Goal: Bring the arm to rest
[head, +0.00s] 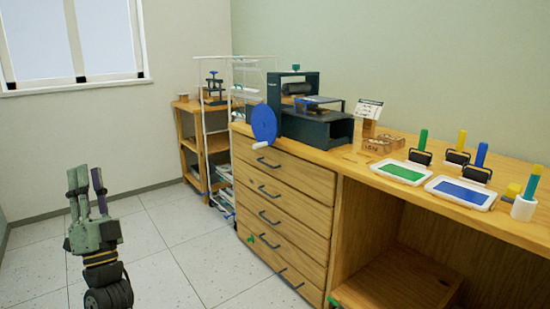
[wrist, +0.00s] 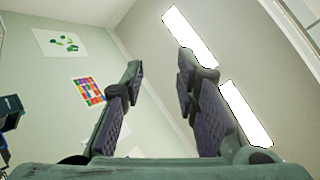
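My gripper (head: 86,190) stands upright at the lower left of the head view, its fingers pointing up. It is over open floor, to the left of the wooden workbench and touching nothing. In the wrist view my gripper (wrist: 165,90) shows its two dark padded fingers spread apart with a clear gap. Nothing is held between them.
A wooden workbench (head: 285,190) with drawers stands at the right. It carries a press (head: 315,120), a green ink tray (head: 402,172), a blue ink tray (head: 461,193) and several rollers. A wooden shelf (head: 187,140) stands behind. The tiled floor (head: 175,255) around my gripper is clear.

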